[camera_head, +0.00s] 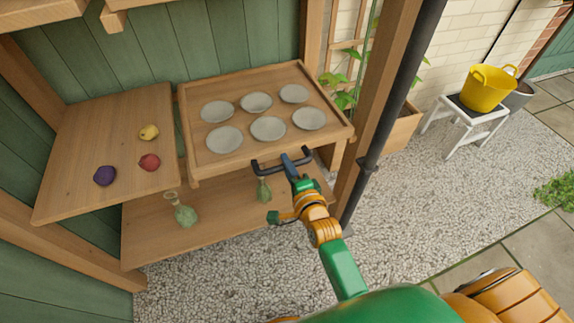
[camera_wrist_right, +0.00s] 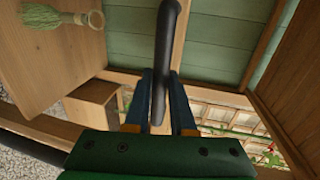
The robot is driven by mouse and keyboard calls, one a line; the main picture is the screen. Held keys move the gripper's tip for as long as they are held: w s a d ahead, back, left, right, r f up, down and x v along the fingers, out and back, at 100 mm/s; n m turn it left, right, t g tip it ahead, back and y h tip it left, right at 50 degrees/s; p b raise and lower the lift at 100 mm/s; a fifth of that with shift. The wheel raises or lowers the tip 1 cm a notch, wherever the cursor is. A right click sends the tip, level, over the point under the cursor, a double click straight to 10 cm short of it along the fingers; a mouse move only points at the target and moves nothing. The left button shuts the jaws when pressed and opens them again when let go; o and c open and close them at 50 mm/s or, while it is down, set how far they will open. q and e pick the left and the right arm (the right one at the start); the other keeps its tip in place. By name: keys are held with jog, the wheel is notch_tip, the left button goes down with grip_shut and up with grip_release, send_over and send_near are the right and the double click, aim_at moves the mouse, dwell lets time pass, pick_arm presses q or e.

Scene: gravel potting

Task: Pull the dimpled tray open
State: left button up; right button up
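The dimpled tray (camera_head: 240,163) is a wooden panel with several round grey-white hollows in two rows. It sits in the wooden potting bench. A dark bar handle (camera_head: 268,168) runs along its front edge, and the handle (camera_wrist_right: 165,45) also shows in the right wrist view. My right gripper (camera_head: 297,163) reaches it from below right. In the wrist view its blue fingers (camera_wrist_right: 160,92) lie on both sides of the bar and look closed on it. The exact contact is hard to see. My left gripper is not in view.
A side shelf (camera_head: 75,140) holds a yellow (camera_head: 149,132), a red (camera_head: 150,162) and a purple (camera_head: 105,175) item. Green brushes (camera_head: 185,215) (camera_head: 264,190) are on the lower shelf. A dark pipe (camera_head: 385,120) and post stand right of the tray. Gravel (camera_head: 240,280) lies open in front.

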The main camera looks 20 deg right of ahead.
grip_shut()
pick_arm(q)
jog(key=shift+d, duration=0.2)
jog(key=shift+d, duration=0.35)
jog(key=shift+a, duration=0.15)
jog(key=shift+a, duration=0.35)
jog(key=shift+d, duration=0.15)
